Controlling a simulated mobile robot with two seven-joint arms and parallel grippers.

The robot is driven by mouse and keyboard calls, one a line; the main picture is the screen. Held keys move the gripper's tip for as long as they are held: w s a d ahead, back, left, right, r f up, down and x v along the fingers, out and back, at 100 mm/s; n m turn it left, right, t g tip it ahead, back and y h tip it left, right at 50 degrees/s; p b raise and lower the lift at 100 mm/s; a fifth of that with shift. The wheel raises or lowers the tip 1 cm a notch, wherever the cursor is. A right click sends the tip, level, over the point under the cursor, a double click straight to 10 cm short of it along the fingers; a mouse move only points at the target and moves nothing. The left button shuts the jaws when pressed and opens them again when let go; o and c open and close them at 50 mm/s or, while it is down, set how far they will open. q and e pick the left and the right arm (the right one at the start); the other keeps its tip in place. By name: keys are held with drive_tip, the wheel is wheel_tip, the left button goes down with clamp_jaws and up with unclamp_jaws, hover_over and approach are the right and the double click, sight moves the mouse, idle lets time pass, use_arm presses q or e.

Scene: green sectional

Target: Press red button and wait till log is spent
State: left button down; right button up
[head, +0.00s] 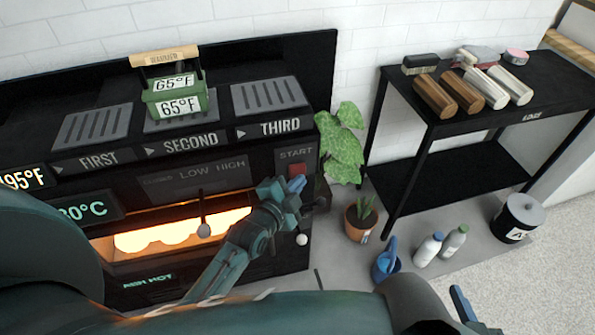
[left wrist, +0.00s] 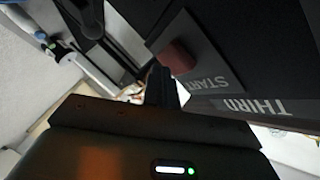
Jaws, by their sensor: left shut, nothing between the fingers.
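The red button (head: 297,170) sits on the START panel (head: 296,155) at the front right of the black stove; it also shows in the left wrist view (left wrist: 178,57). My left gripper (head: 291,186) is shut and empty, with its tips just below the button. In the left wrist view its fingers (left wrist: 163,85) are close to the button; I cannot tell whether they touch it. The oven window (head: 170,235) glows orange, and no separate log can be made out inside. Part of my right gripper (head: 464,304) shows at the bottom right edge; its jaw state is unclear.
Several brown and pale logs (head: 462,91) lie on a black shelf (head: 440,125) at the right. A green scale-like box (head: 178,103) reading 65°F stands on the SECOND plate. Potted plants, a blue can (head: 387,263), bottles and a black bin (head: 517,217) stand on the floor.

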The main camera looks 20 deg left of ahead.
use_arm(q)
drive_tip(key=shift+s+d, duration=0.3)
drive_tip(key=shift+s, duration=0.15)
drive_tip(key=shift+p, duration=0.3)
